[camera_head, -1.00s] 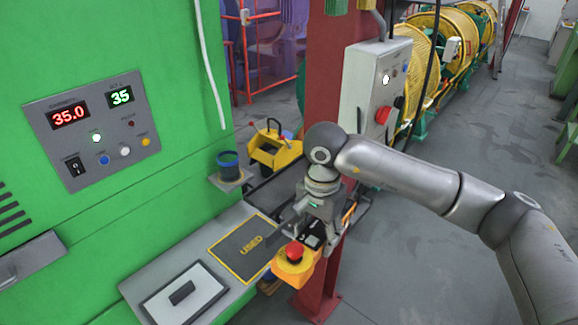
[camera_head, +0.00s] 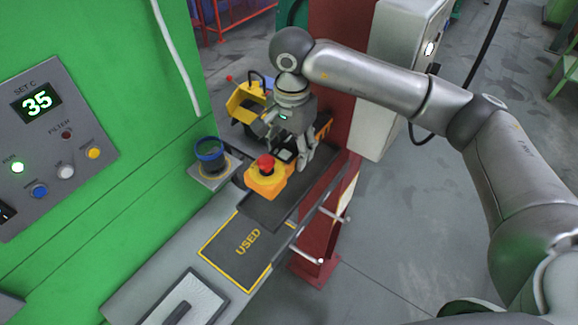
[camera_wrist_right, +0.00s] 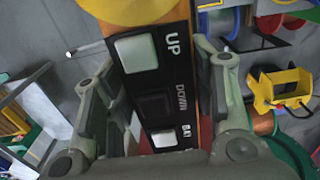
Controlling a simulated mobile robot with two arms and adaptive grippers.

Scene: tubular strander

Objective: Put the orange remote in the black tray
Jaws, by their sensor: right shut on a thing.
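The orange remote (camera_head: 265,181), with a red mushroom button on a yellow collar at its end, is in my right gripper (camera_head: 296,153). In the right wrist view the remote's black face (camera_wrist_right: 151,75) with UP and DOWN buttons lies between the two fingers of the right gripper (camera_wrist_right: 160,95), which is shut on it. In the head view the black tray (camera_head: 275,212) shows below and around the remote, beyond the USED mat. I cannot tell whether the remote touches the tray. My left gripper is not in view.
The USED mat (camera_head: 243,250) with a yellow border lies on the grey ledge in front. A blue-rimmed cup (camera_head: 210,155) stands on a small shelf at the left. A red post (camera_head: 330,205) stands right of the tray. A yellow tool (camera_head: 247,102) sits behind.

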